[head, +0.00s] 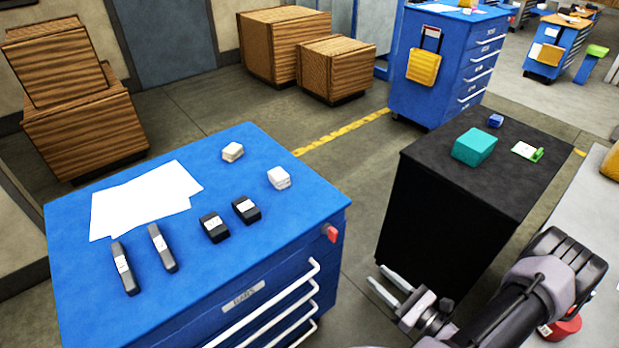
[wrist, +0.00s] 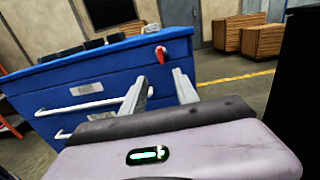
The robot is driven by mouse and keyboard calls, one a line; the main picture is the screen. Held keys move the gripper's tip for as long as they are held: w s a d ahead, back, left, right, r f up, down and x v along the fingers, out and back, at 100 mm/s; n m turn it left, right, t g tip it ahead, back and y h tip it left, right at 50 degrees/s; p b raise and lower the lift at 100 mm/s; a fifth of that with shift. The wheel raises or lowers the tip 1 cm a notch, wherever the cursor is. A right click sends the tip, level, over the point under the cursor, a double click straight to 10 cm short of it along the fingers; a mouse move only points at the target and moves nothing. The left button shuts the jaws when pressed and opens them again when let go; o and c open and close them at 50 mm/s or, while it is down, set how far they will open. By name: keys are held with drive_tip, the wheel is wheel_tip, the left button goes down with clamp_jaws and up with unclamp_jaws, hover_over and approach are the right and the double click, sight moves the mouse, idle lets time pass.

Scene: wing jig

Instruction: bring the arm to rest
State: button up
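My gripper (head: 388,285) is at the lower middle right in the head view, held in the air in front of the gap between the blue cabinet and the black cabinet. Its two fingers stand apart with nothing between them. In the wrist view the fingers (wrist: 160,90) also show apart and empty, pointing toward the blue drawer cabinet (wrist: 100,75). My arm reaches in from the lower right in the head view. The gripper appears to touch nothing.
The blue drawer cabinet (head: 280,180) carries papers (head: 140,200) and several small dark and pale blocks. A red item (head: 329,233) sits on its corner. The black cabinet (head: 430,200) holds a teal box (head: 474,146). Wooden crates (head: 335,68) stand behind. Floor between the cabinets is clear.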

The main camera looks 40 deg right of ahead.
drive_tip(key=w+a+r+n+g+y, duration=0.4)
drive_tip(key=a+r+n+g+y, duration=0.15)
drive_tip(key=a+r+n, duration=0.25)
drive_tip(key=w+a+r+n+g+y, duration=0.4)
drive_tip(key=a+r+n+g, duration=0.2)
drive_tip(key=a+r+n, duration=0.2)
drive_tip(key=s+a+r+n+h, duration=0.3)
drive_tip(key=a+r+n+h, duration=0.1)
drive_tip(key=a+r+n, duration=0.3)
drive_tip(key=s+a+r+n+h, duration=0.4)
drive_tip(key=a+r+n+h, duration=0.1)
drive_tip(key=a+r+n, duration=0.2)
drive_tip(key=shift+s+a+r+g, duration=0.35)
drive_tip(key=shift+a+r, duration=0.3)
drive_tip(key=shift+a, duration=0.25)
